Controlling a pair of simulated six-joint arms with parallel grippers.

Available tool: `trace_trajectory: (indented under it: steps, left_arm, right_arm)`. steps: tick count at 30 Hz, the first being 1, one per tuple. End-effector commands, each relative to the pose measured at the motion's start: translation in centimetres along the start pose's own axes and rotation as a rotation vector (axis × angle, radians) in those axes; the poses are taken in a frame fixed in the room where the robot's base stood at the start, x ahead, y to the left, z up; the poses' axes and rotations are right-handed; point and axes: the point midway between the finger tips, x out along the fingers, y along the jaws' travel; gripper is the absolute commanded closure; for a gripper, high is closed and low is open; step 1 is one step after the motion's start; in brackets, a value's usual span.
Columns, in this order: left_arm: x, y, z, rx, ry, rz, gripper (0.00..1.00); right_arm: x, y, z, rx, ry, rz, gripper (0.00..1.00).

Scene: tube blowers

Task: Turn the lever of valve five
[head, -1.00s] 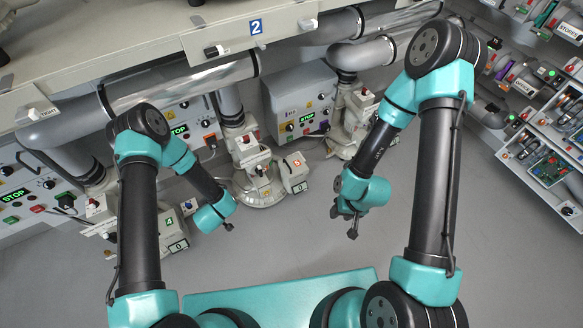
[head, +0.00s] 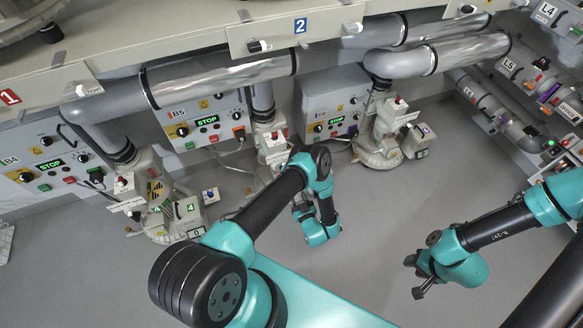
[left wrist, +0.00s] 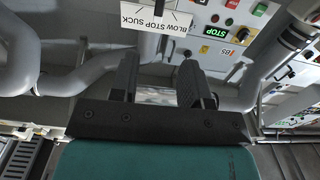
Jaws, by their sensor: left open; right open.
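The valve five unit (head: 272,142) stands below the pipe beside the B5 panel (head: 190,122) in the head view. My left arm hides its lower part, and I cannot make out its lever. A white BLOW STOP SUCK plate (left wrist: 157,18) shows at the top of the left wrist view, beyond the fingertips. My left gripper (head: 303,212) is low in front of the unit and mostly hidden by its own arm. In the left wrist view its fingers (left wrist: 160,85) are apart and empty. My right gripper (head: 414,277) is open and empty over bare floor, away from the valves.
The valve four unit (head: 178,213) stands to the left, close to my left arm. Another valve unit (head: 382,140) stands to the right. Large grey pipes (head: 220,78) run under the bench edge. The floor (head: 370,215) between my arms is clear.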

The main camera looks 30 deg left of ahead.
Motion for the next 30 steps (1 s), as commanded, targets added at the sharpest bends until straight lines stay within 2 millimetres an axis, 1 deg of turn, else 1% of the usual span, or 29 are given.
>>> trace_trajectory:
  steps: [5,8,11,17,30]
  left_arm:
    - [0.1,0.0,0.0,-0.001,-0.001,0.001,0.57]
    - [0.6,0.0,0.0,-0.002,-0.002,0.001,0.57]
    - [1.5,0.0,0.0,-0.003,-0.002,-0.001,0.57]
    - [4.4,0.0,0.0,-0.004,-0.001,-0.001,0.57]
    - [11.9,0.0,0.0,-0.002,0.0,-0.001,0.57]
  right_arm:
    - [0.0,0.0,0.0,0.0,0.0,0.0,0.57]
    - [0.0,0.0,0.0,0.0,0.0,0.0,0.57]
    - [0.0,0.0,0.0,0.001,0.0,0.0,0.57]
    - [0.0,0.0,0.0,0.001,0.0,0.0,0.57]
    - [0.0,0.0,0.0,0.001,0.0,0.0,0.57]
